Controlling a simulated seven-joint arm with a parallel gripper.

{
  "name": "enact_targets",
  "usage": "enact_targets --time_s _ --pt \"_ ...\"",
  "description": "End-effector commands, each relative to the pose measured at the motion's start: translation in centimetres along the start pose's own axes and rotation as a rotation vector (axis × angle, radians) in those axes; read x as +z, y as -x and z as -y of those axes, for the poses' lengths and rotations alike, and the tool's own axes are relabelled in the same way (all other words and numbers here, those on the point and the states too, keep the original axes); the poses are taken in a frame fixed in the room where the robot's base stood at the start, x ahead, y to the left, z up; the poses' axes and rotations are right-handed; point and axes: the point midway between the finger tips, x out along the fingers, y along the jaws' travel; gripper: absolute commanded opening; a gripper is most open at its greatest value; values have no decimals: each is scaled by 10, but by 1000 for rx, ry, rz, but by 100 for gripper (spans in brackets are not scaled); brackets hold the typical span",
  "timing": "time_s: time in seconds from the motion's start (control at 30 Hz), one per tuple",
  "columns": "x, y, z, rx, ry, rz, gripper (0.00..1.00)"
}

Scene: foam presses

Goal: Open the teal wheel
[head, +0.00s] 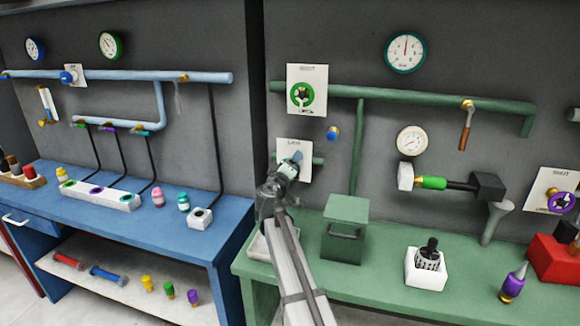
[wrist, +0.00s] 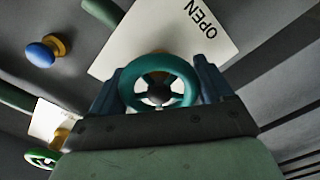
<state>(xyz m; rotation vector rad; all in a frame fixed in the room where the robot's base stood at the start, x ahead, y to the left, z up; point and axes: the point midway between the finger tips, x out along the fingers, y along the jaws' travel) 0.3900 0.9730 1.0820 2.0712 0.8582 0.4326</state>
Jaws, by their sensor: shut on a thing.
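The teal wheel (wrist: 188,75) is a small spoked handwheel in front of a white card (wrist: 128,65) on the wall; the wrist view shows the word OPEN on that card. My gripper (wrist: 158,88) is shut on the wheel, with one blue finger on each side of its rim. In the head view my gripper (head: 289,166) is at the white card (head: 294,147) on the left part of the green station's wall. The wheel is mostly hidden there behind my gripper.
A blue knob (head: 333,133) sticks out just right of the card. A card with a green wheel (head: 301,95) hangs above. A green box (head: 346,230) stands on the green bench below, right of my arm. A dial (head: 405,52) is high on the wall.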

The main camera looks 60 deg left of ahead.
Motion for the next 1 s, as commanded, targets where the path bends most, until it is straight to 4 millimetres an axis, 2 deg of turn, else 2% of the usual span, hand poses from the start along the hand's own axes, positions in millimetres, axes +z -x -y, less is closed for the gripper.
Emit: enact_targets --time_s 0.6,1.0 --pt "1 0 2 0 565 1 49" --pt "1 0 2 0 784 0 49"
